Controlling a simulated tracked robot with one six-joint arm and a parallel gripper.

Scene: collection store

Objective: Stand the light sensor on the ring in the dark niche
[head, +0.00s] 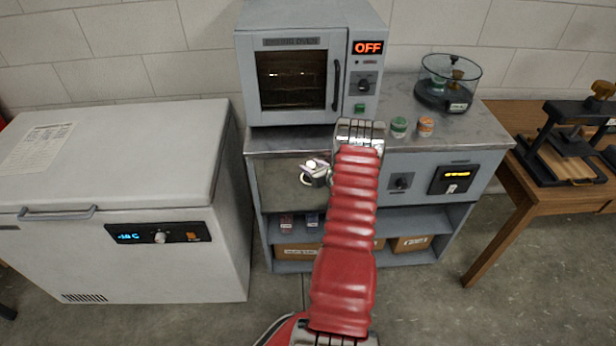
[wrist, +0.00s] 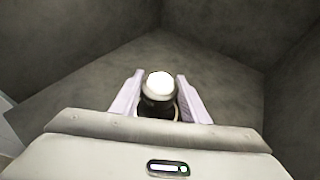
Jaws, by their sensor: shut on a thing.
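The light sensor (wrist: 159,84) has a white domed top and a dark body. It stands upright between the two pale fingers of my gripper (wrist: 160,80), which is shut on it. In the head view my gripper (head: 314,172) is small, in front of the dark niche (head: 277,191) at the left of the bench front. The wrist view shows the niche's bare grey walls (wrist: 70,60) around and ahead of the gripper. A thin pale curved edge shows at the sensor's lower right; I cannot tell whether it is the ring. The sensor's base is hidden.
A drying oven (head: 295,75) reading OFF stands on the bench above. Two small jars (head: 399,127) and a glass desiccator (head: 447,85) are to its right. A chest freezer (head: 120,190) is at left, a wooden table with a press (head: 570,150) at right. Boxes fill the lower shelf.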

